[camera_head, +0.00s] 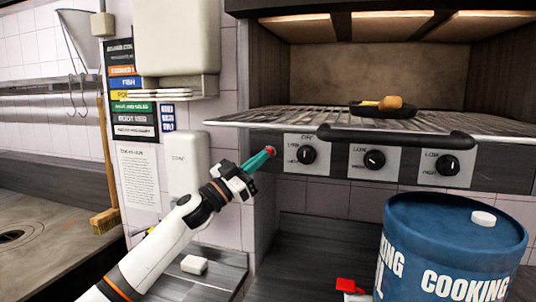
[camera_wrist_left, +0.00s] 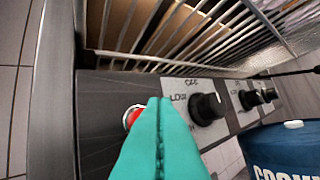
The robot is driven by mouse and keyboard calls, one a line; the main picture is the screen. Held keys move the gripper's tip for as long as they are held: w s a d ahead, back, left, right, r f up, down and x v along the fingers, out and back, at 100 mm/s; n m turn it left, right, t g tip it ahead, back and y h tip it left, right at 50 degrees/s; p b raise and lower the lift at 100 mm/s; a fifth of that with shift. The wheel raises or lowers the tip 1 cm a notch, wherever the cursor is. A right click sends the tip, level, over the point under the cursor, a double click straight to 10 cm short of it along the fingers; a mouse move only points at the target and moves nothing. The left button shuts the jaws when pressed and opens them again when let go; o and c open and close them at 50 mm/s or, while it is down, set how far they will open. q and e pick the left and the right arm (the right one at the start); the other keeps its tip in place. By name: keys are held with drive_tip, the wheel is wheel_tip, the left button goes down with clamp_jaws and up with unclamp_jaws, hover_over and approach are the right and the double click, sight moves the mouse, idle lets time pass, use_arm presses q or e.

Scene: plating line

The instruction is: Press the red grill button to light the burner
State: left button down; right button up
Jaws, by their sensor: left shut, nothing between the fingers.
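The red grill button (camera_head: 272,149) is at the left end of the grill's front panel, left of the first black knob. It also shows in the left wrist view (camera_wrist_left: 131,117) as a red button with a pale rim, partly hidden behind my fingertips. My left gripper (camera_head: 268,153) has teal fingers, pressed together and empty, with the tips at the button. In the left wrist view its fingertips (camera_wrist_left: 159,102) overlap the button's right side. I cannot tell whether they touch it. No flame shows in the grill. My right gripper is not in view.
Three black knobs sit on the panel, the nearest (camera_head: 307,155) just right of the button. The grill rack (camera_head: 250,118) juts out above and holds a black pan (camera_head: 383,111) with food. A blue cooking oil drum (camera_head: 455,240) stands at the lower right.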

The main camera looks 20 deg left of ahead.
use_arm(q)
drive_tip(key=shift+w, duration=0.1)
drive_tip(key=shift+w+p, duration=0.3)
drive_tip(key=shift+w, duration=0.05)
drive_tip(key=shift+w, duration=0.45)
idle(0.7)
drive_tip(key=shift+s+p, duration=0.15)
drive_tip(key=shift+p, duration=0.2)
drive_tip(key=shift+s+p, duration=0.3)
drive_tip(key=shift+s, duration=0.45)
